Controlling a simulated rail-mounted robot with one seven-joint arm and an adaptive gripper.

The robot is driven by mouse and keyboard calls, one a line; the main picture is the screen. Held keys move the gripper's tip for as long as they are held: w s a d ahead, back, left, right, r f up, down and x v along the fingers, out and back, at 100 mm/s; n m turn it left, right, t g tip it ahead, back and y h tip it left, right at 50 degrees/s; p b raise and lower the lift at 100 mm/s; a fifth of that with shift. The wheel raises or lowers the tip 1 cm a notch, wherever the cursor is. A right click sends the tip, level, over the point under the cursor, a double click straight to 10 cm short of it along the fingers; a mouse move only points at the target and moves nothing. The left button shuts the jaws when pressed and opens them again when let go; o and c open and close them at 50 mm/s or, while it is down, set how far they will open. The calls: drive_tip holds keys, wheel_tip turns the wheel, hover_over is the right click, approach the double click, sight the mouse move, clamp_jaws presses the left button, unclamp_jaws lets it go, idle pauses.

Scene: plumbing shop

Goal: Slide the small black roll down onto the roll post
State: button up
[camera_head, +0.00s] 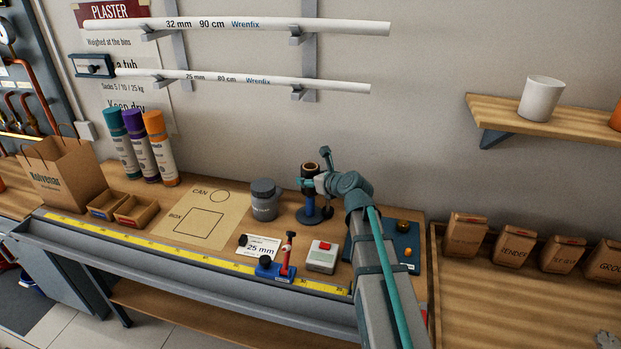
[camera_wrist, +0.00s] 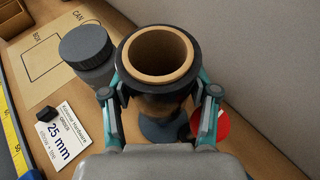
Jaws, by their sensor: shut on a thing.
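The small black roll (camera_wrist: 187,76), with a brown cardboard core, is held upright between the two fingers of my gripper (camera_wrist: 160,92). In the head view the roll (camera_head: 310,171) is above the bench at the end of my arm, with my gripper (camera_head: 313,182) shut around it. The blue roll post (camera_head: 309,208) shows below the roll, its round base on the bench; the base (camera_wrist: 160,131) also shows under the roll in the wrist view. The post's top is hidden, so I cannot tell whether it is inside the core.
A grey lidded jar (camera_head: 264,203) stands left of the post. A 25 mm card (camera_head: 262,247), a blue-and-red tool (camera_head: 283,262) and a grey box with a red top (camera_head: 322,257) lie in front. A red disc (camera_wrist: 223,124) is close to the right finger.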

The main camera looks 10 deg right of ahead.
drive_tip(key=shift+f, duration=0.25)
drive_tip(key=o, duration=1.3)
drive_tip(key=shift+o, duration=0.2)
drive_tip(key=v, duration=1.2)
drive_tip(key=shift+r, duration=0.15)
drive_tip(key=shift+w+a, duration=0.1)
